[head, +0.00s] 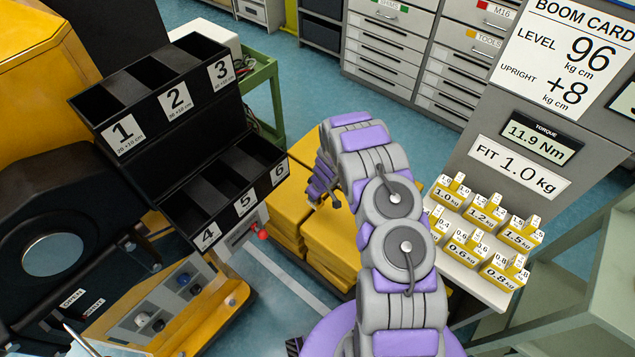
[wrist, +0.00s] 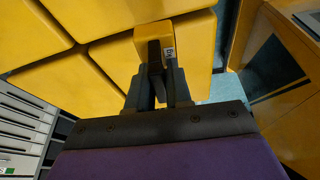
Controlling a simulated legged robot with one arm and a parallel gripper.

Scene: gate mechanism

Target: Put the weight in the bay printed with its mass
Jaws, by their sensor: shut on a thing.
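My gripper (head: 324,190) hangs above the yellow blocks in the middle of the head view, left of the arm. In the wrist view my gripper (wrist: 158,90) is shut on a yellow weight (wrist: 172,30) with a small white tag, too small to read surely. Other yellow weights sit on a white shelf (head: 466,262) at the right, with labels such as 1.0 kg (head: 448,195), 1.2 kg, 1.5 kg, 0.6 kg and 0.8 kg. At the left is a black two-tier rack (head: 150,150) with open bays numbered 1 to 6; their small print is hard to read.
A panel above the shelf has a sign reading FIT 1.0 kg (head: 518,167) and a torque display of 11.9 Nm (head: 541,135). A boom card (head: 565,50) is above. Large yellow blocks (head: 335,235) lie on the floor. A red-knobbed lever (head: 262,234) is below bay 5.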

